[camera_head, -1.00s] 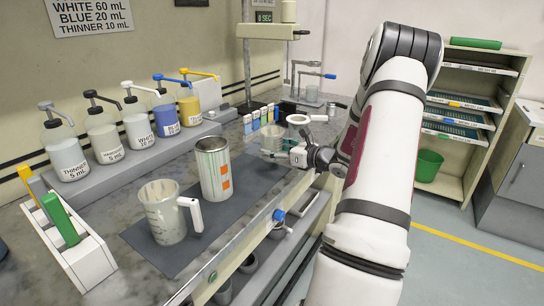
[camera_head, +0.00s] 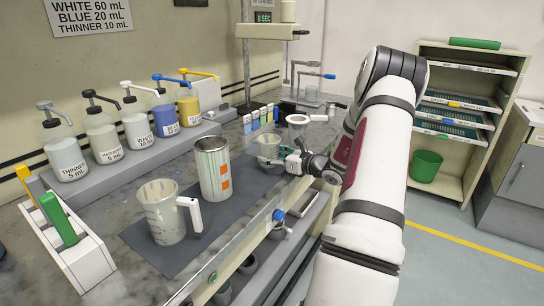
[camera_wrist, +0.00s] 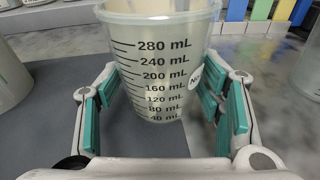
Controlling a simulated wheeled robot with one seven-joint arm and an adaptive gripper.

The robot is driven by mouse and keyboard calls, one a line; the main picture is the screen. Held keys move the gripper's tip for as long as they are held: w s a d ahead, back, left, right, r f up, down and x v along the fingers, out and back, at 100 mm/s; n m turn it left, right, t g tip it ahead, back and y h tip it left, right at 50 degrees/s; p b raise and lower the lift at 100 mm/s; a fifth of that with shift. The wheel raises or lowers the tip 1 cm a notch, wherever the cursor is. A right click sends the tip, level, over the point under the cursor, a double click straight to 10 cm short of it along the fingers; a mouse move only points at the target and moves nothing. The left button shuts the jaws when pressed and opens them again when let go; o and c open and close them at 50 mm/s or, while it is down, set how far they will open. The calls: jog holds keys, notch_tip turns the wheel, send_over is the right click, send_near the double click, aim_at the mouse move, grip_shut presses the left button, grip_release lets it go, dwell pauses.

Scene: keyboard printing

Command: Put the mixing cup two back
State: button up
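The mixing cup (camera_wrist: 160,75) is clear, with black mL marks and a partly visible round white label. It stands upright on the counter at the far end of the dark mat in the head view (camera_head: 268,147). My gripper (camera_wrist: 165,105) is around it, with green-padded fingers spread on its left and right. Gaps show between the pads and the lower cup wall, so the fingers look open. My gripper also shows at the cup's right side in the head view (camera_head: 284,158). The label's number is not readable.
A striped metal can (camera_head: 213,170) and a handled measuring jug (camera_head: 168,213) stand nearer on the dark mat (camera_head: 190,262). Pump bottles (camera_head: 137,128) line the wall shelf.

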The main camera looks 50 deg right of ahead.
jog(key=o, duration=0.3)
jog(key=shift+s+r, duration=0.15)
jog(key=shift+r, duration=0.1)
jog(key=s, duration=0.4)
jog(key=s+r, duration=0.1)
jog(key=s, duration=0.6)
jog(key=shift+s+a+r+p, duration=0.15)
jog(key=shift+s+r+p, duration=0.15)
jog(key=shift+r+p, duration=0.1)
jog(key=shift+s+f, duration=0.1)
